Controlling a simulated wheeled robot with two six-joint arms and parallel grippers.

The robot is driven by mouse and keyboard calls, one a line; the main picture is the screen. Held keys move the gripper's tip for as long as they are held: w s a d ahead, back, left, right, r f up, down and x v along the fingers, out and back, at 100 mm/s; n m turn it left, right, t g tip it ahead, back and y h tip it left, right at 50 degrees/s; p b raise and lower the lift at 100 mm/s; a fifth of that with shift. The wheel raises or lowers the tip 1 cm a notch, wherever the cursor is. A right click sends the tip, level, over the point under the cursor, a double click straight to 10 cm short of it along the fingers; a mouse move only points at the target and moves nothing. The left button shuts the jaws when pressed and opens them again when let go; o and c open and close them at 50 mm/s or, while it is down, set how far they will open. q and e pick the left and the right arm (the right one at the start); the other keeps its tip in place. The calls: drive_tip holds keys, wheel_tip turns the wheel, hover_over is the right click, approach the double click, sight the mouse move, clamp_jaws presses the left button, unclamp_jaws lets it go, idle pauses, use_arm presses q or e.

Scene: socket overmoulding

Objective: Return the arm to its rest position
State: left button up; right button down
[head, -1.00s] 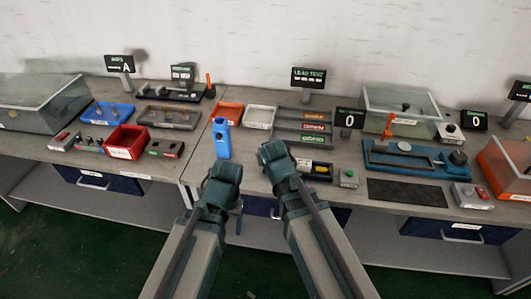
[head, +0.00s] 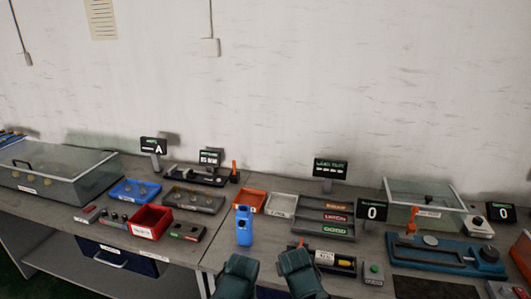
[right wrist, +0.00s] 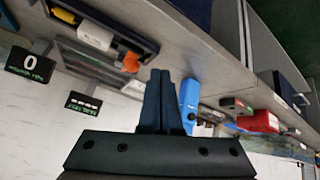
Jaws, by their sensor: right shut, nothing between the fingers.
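My left gripper (head: 236,275) shows at the bottom middle of the head view, in front of the bench edge; its fingertips do not show clearly enough to tell its opening. My right gripper (head: 299,272) is close beside it on the right. In the right wrist view the fingers of my right gripper (right wrist: 160,98) are pressed together with nothing between them. The arms behind the grippers are mostly out of the head view.
A blue bottle (head: 244,228) stands upright on the bench just beyond the grippers. A dark tray with a yellow item (head: 345,264) lies close to the right gripper. A red bin (head: 151,222) stands left, a blue fixture (head: 440,252) right.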

drive_tip(key=s+a+f+g, duration=0.1)
drive_tip(key=s+f+g, duration=0.1)
drive_tip(key=s+g, duration=0.2)
drive_tip(key=s+a+f+n+g, duration=0.1)
drive_tip(key=s+a+f+g, duration=0.1)
drive_tip(key=s, duration=0.9)
drive_tip(key=shift+s+f+g+h, duration=0.2)
drive_tip(key=shift+g+h, duration=0.2)
drive_tip(key=shift+g, duration=0.5)
